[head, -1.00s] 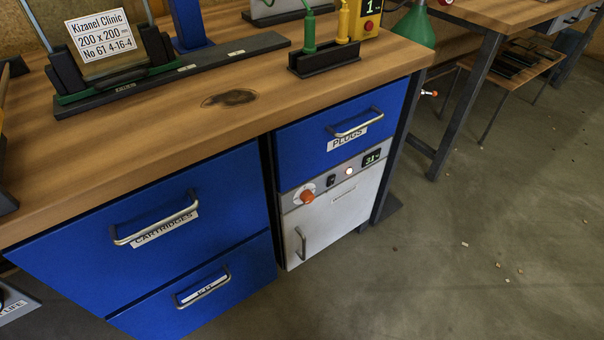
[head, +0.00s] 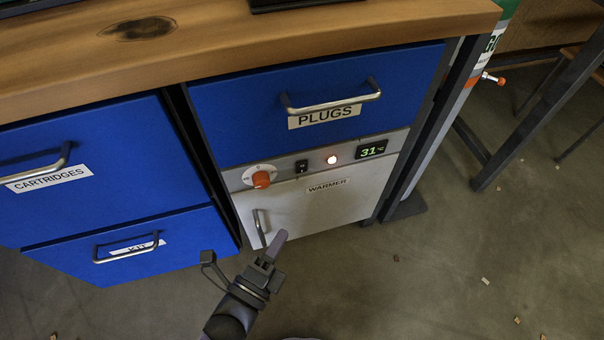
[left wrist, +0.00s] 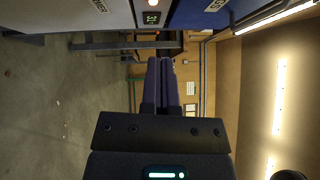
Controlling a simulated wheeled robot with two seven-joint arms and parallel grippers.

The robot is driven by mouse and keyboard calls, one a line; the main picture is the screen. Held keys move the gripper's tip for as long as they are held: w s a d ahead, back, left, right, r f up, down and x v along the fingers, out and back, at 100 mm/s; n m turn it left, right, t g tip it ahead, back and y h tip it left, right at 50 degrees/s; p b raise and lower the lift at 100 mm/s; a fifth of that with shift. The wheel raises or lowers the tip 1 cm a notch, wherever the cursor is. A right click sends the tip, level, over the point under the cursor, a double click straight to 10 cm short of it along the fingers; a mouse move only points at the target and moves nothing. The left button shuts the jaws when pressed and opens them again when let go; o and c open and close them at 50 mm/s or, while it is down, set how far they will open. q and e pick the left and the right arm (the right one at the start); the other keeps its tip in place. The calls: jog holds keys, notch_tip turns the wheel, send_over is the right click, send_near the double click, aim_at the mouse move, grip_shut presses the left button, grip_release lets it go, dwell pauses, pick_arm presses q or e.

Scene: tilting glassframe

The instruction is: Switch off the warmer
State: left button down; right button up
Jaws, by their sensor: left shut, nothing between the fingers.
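The warmer (head: 350,206) is a light grey cabinet under the blue PLUGS drawer, with its door shut. Its control strip holds an orange knob (head: 261,179), a small black rocker switch (head: 302,166), a lit indicator lamp (head: 332,159) and a display (head: 371,149) reading 31. The display also shows at the top of the left wrist view (left wrist: 152,18). My left gripper (head: 277,243) is shut and empty, in front of the warmer door's lower part, below the knob and switch. Its fingers sit together in the left wrist view (left wrist: 161,85). My right gripper is not in view.
The PLUGS drawer handle (head: 332,96) sticks out above the control strip, and the warmer door handle (head: 260,228) is near my left gripper. Blue CARTRIDGES (head: 90,150) and KIT (head: 180,250) drawers are on the left. Open floor (head: 430,270) lies to the right.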

pick_arm(q)
jog(key=b, duration=0.4)
send_near(312, 159)
jog(key=d, duration=0.3)
jog(key=w, duration=0.2)
jog(key=w+b, duration=0.1)
jog(key=shift+w+a, duration=0.3)
jog(key=shift+w, duration=0.1)
jog(key=shift+w+a+r, duration=0.1)
jog(key=shift+w+r, duration=0.1)
jog(key=shift+w, duration=0.15)
